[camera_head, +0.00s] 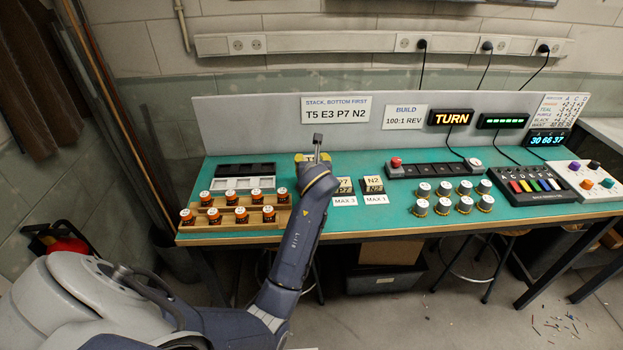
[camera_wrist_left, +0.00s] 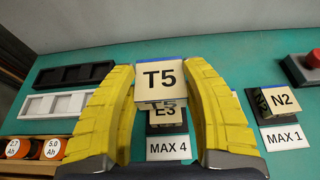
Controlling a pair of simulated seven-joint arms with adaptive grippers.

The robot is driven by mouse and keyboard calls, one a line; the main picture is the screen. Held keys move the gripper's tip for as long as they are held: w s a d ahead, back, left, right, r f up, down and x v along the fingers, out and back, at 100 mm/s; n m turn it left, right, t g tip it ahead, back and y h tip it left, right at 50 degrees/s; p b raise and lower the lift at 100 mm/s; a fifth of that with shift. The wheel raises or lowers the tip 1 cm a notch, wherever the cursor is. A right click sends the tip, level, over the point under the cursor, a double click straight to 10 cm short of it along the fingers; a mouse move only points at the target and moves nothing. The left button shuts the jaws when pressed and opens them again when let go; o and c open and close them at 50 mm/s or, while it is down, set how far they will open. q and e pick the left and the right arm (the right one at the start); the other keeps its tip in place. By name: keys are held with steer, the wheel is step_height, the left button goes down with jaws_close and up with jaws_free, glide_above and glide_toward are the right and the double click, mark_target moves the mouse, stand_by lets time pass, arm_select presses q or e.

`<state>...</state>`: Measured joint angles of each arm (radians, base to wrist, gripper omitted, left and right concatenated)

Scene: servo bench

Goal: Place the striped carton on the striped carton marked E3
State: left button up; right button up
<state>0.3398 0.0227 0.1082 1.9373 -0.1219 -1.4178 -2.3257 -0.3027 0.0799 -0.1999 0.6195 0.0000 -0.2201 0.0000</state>
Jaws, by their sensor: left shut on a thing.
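My left gripper (camera_head: 312,158) is over the back of the green bench. In the left wrist view its yellow fingers are closed on both sides of a cream carton marked T5 (camera_wrist_left: 160,78) with a blue stripe along its top edge. The carton marked E3 (camera_wrist_left: 170,118) shows just below the held one, partly covered by it, in a dark holder behind a MAX 4 label. I cannot tell whether the two cartons touch. My arm hides E3 in the head view. My right gripper is out of view.
Carton P7 (camera_head: 344,185) and carton N2 (camera_head: 373,184) stand to the right behind labels. A black tray (camera_head: 245,170) and a white tray (camera_head: 243,184) lie to the left, above a wooden battery rack (camera_head: 232,216). A sign (camera_head: 336,110) reads T5 E3 P7 N2, bottom first.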

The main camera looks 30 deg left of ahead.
arm_select(q)
steer(key=shift+f, duration=3.45)
steer(key=o, duration=1.1)
steer(key=shift+f, duration=0.1)
steer(key=shift+o, duration=0.2)
steer(key=v, duration=1.2)
steer(key=shift+r, duration=0.2)
